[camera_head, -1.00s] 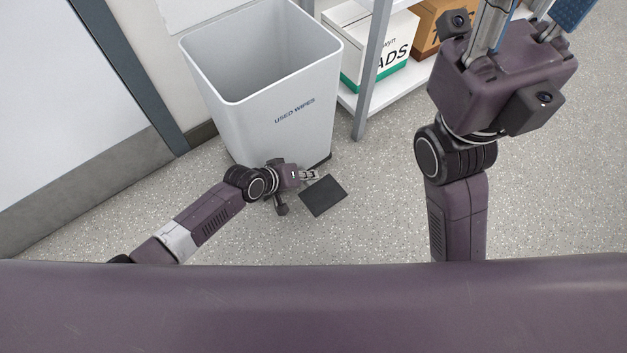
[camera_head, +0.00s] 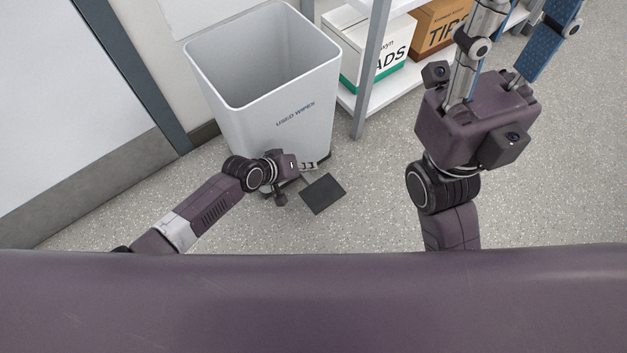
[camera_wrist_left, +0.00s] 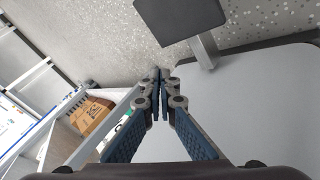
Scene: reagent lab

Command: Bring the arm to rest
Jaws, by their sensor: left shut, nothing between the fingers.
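My left gripper (camera_head: 312,165) is shut and empty, low in front of the white bin (camera_head: 262,105) marked "USED WIPES". In the left wrist view its blue-padded fingers (camera_wrist_left: 160,78) meet at the tips, with nothing between them. The bin's pale wall (camera_wrist_left: 250,100) fills the right of that view. My right gripper (camera_head: 525,25) is at the upper right of the head view, its two fingers spread apart and no object visible between them. Its fingertips are cut off by the top edge.
A dark flat pedal-like plate (camera_head: 322,194) is at the bin's foot, close to my left gripper. A shelf unit (camera_head: 372,70) with a white-and-green box (camera_head: 362,48) and a brown box (camera_head: 437,28) stands right of the bin. A door (camera_head: 65,110) is at left. Floor at right is clear.

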